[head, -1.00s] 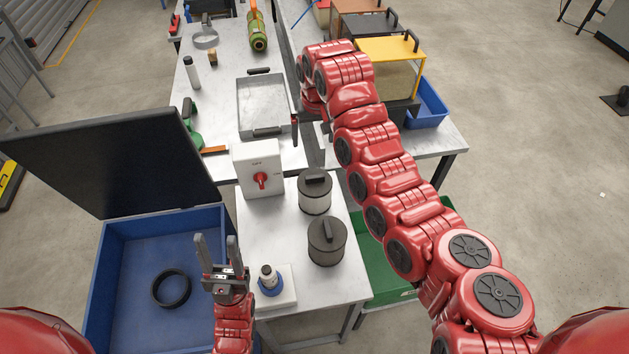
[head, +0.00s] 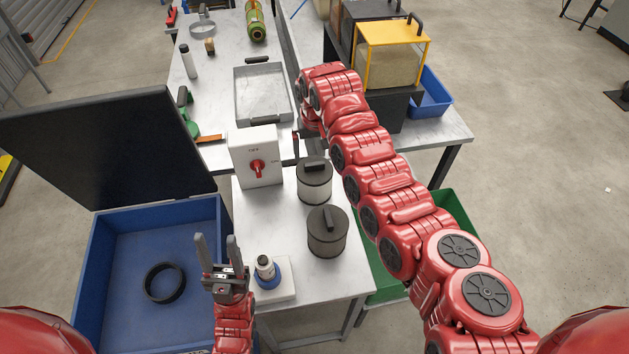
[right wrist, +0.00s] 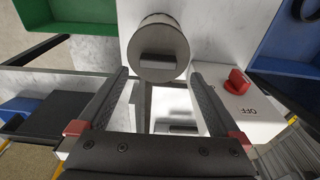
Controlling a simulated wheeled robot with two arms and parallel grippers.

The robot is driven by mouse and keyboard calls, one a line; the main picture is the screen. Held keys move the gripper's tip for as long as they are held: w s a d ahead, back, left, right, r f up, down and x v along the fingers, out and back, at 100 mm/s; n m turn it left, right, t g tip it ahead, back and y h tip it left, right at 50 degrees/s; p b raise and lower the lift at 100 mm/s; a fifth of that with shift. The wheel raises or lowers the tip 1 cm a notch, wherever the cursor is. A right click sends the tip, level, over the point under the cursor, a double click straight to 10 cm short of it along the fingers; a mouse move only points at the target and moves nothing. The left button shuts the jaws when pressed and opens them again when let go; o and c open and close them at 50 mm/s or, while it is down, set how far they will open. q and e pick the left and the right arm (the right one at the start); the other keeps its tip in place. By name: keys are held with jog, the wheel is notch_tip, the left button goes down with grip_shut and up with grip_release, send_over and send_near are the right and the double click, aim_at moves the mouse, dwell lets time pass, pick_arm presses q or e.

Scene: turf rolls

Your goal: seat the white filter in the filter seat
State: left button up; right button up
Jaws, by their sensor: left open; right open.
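A darker grey filter (head: 327,243) of the same form stands nearer to me. A white block (head: 285,291) with a blue ring and an upright post, perhaps the filter seat, is at the table's near left. My right gripper (right wrist: 158,73) is open and empty in the right wrist view, with a round grey lid (right wrist: 160,38) just beyond its fingertips; my arm hides it in the head view. My left gripper (head: 216,240) is open and empty, left of the block.
The switch box (head: 246,174) with a red knob stands close left of the white filter. A blue crate (head: 128,248) with a raised lid holds a black ring (head: 164,284). A green bin (head: 456,213) is at the right, and a metal tray (head: 262,88) lies behind.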

aim_at(315, 164)
jog(key=f, duration=0.2)
jog(key=w+f+b, duration=0.1)
jog(key=f, duration=0.1)
jog(key=shift+f, duration=0.35)
jog(key=shift+c, duration=0.3)
jog(key=shift+s, duration=0.1)
grip_shut()
